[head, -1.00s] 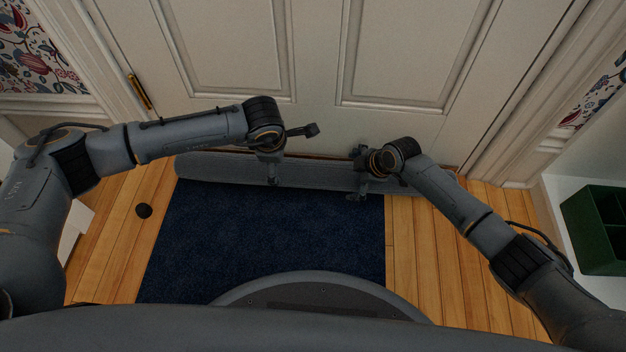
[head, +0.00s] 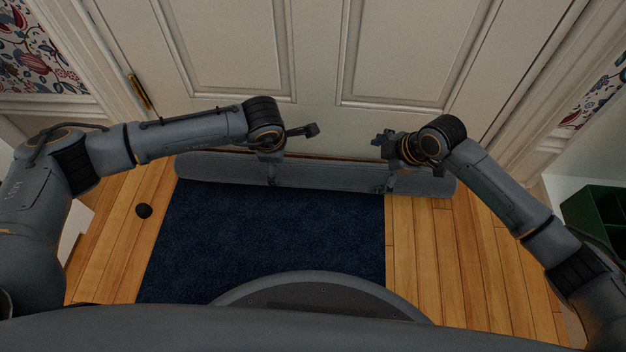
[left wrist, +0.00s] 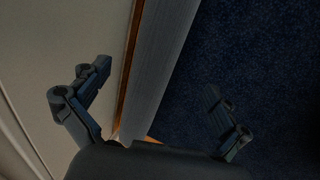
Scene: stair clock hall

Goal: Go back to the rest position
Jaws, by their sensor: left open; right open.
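My left gripper (head: 272,180) hangs in front of the door, over the left part of a long grey roll (head: 330,176) lying along the foot of the door. In the left wrist view, its two fingers (left wrist: 160,105) are spread wide with the grey roll (left wrist: 158,60) below and between them, and nothing is gripped. My right gripper (head: 384,163) is open above the right part of the roll, its fingers pointing toward the left and down. It appears empty. Part of the roll is hidden behind both grippers.
A white panelled door (head: 320,120) stands close ahead. A dark blue mat (head: 270,235) lies on the wooden floor (head: 430,240). A green divided box (head: 600,215) stands on a white surface at right.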

